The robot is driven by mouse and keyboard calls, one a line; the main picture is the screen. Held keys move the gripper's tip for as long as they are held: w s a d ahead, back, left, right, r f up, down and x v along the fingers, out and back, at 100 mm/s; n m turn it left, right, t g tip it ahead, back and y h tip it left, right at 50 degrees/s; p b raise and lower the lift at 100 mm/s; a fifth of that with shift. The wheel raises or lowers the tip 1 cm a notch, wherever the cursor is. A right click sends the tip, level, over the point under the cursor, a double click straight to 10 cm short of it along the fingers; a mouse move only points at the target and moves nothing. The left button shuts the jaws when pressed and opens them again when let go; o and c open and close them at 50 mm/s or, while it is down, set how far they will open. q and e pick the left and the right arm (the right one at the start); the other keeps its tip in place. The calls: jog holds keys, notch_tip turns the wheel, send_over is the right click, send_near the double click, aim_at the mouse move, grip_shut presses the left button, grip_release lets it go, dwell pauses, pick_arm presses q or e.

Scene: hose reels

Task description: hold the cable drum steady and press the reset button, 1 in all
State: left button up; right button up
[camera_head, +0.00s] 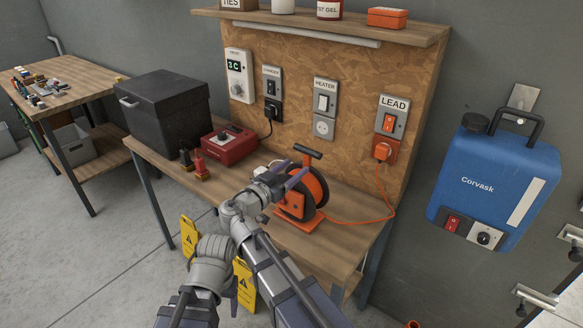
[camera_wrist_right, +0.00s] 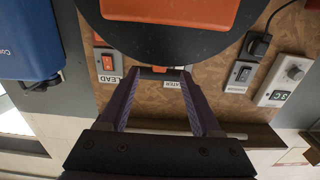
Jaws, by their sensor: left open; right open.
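The cable drum (camera_head: 316,190) stands on the workbench, with black discs, an orange centre and frame, and a black handle on top. My right gripper (camera_head: 291,182) is open at the drum's upper left side in the head view. In the right wrist view the drum's black disc (camera_wrist_right: 215,48) fills the top, at or just beyond the open fingertips (camera_wrist_right: 157,72); contact cannot be told. A small red-orange part shows between the fingertips, but I cannot tell if it is the reset button. My left gripper (camera_head: 234,290) is open, low in front of the bench and away from the drum.
An orange cable (camera_head: 362,220) runs from the drum to the LEAD socket (camera_head: 384,150). A red box (camera_head: 229,145), dark bottles and a black case (camera_head: 163,105) stand left on the bench. Yellow signs (camera_head: 245,285) stand below. A blue Corvask unit (camera_head: 492,180) hangs at right.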

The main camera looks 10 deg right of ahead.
aim_at(306, 159)
jog(key=shift+x, duration=3.8)
jog(key=shift+c, duration=0.3)
grip_shut()
pick_arm(q)
jog(key=shift+c, duration=0.2)
grip_shut()
